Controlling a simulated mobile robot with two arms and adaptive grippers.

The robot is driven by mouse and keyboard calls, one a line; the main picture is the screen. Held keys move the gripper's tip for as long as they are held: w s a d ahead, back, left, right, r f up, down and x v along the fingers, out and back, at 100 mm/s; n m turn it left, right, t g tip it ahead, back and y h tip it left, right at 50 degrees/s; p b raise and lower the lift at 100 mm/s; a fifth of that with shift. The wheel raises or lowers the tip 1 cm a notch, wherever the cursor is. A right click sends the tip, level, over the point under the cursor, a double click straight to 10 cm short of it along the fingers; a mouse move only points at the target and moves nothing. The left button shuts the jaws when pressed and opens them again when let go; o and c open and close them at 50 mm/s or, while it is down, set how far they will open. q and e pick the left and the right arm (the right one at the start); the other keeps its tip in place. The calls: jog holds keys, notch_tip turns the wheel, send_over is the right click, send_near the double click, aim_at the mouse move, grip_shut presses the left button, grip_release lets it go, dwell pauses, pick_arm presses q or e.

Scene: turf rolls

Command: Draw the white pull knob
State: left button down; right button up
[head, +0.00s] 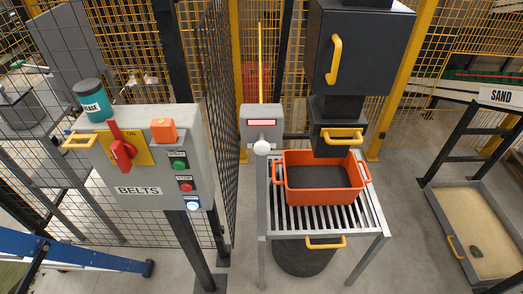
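The white pull knob (262,147) sticks out from the lower front of a small grey box (261,116). The box has a lit, pale red-framed window (261,122) above the knob. It stands just right of the mesh fence and behind the left back corner of the roller table. How far the knob stands out from the box cannot be told from this angle. Neither of my grippers is in view, and nothing touches the knob.
A BELTS control panel (150,165) stands at left, with a mesh fence (217,110) between it and the knob. An orange crate (322,195) sits on the roller table (372,212), below a dark machine (360,50) with yellow handles. A sand tray (485,215) lies at right.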

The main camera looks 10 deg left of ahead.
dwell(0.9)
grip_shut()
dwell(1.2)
